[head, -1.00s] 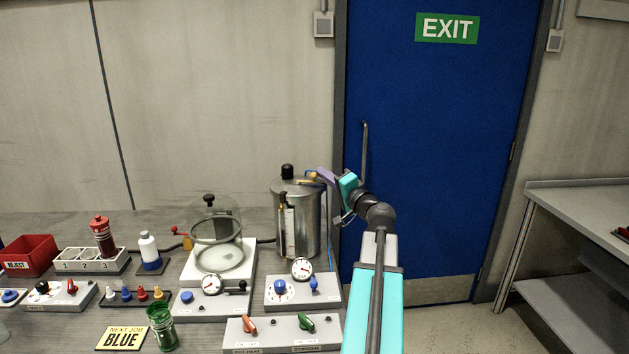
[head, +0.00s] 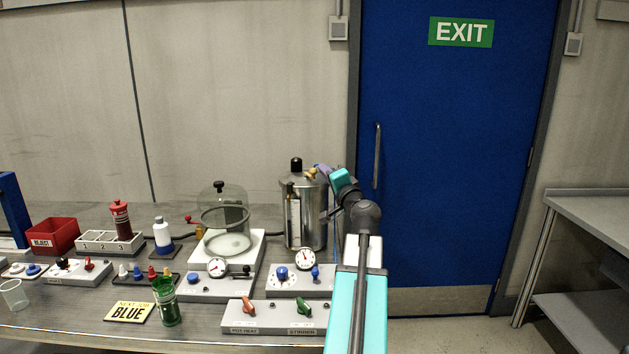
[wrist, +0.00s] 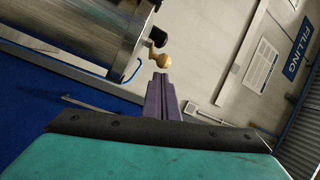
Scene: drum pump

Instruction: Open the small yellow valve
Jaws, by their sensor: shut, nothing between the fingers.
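A steel drum (head: 306,215) with a black knob on its lid stands at the back of the bench. A small yellow valve part (head: 311,173) sits at its upper right side. In the wrist view its rounded yellow knob (wrist: 160,60) sticks out on a short dark stem beside the drum's wall (wrist: 100,30). My gripper (head: 321,168) is at the drum's upper right, right beside the yellow part. In the wrist view its purple fingers (wrist: 159,80) are shut and empty, their tips just below the knob. I cannot tell whether they touch it.
A glass bell jar (head: 226,215) stands left of the drum. Gauge and switch boxes (head: 275,315) fill the bench front. A yellow block with a red handle (head: 198,232) sits left of the jar. A blue door (head: 450,130) is behind my arm.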

